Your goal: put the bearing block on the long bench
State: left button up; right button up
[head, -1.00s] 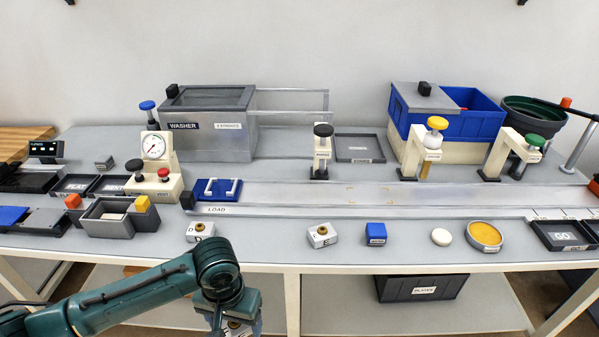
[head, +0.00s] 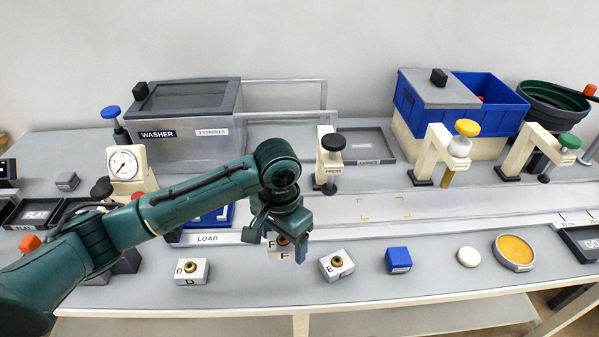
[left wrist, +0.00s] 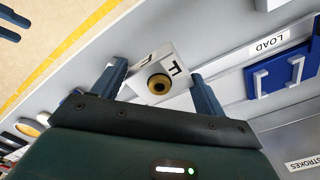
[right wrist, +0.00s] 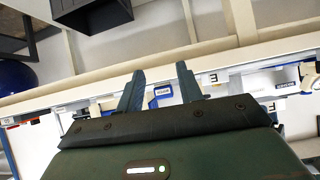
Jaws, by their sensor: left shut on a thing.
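My left gripper (head: 281,238) is shut on a white bearing block marked F (head: 282,252) with a brass bushing. It holds the block above the front part of the long bench (head: 340,283), in front of the rail. In the left wrist view the block (left wrist: 158,76) sits between the two fingers. Two similar white blocks stand on the bench, block D (head: 191,271) to the left and block E (head: 337,266) to the right. My right gripper (right wrist: 160,88) shows only in the right wrist view; its fingers are apart with nothing seen between them.
A blue block (head: 399,260), a white disc (head: 468,257) and a round dish (head: 514,252) line the front right. The LOAD rail (head: 450,205) runs behind. The washer (head: 186,117) stands at the back left. Bench space between blocks D and E is clear.

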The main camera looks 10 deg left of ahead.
pick_arm(q)
jog(key=shift+w+d, duration=0.15)
jog(key=shift+w, duration=0.25)
send_over(287, 272)
notch_tip(287, 272, down, 5)
jog(key=shift+f, duration=0.1)
notch_tip(287, 272, down, 4)
jog(key=shift+r, duration=0.15)
jog(key=shift+f, duration=0.2)
pick_arm(e)
jog(key=shift+s+a+f, duration=0.15)
jog(key=shift+a, duration=0.1)
pick_arm(q)
jog(key=o, duration=1.1)
jog(key=shift+f, duration=0.1)
pick_arm(e)
jog(key=shift+s+f, duration=0.1)
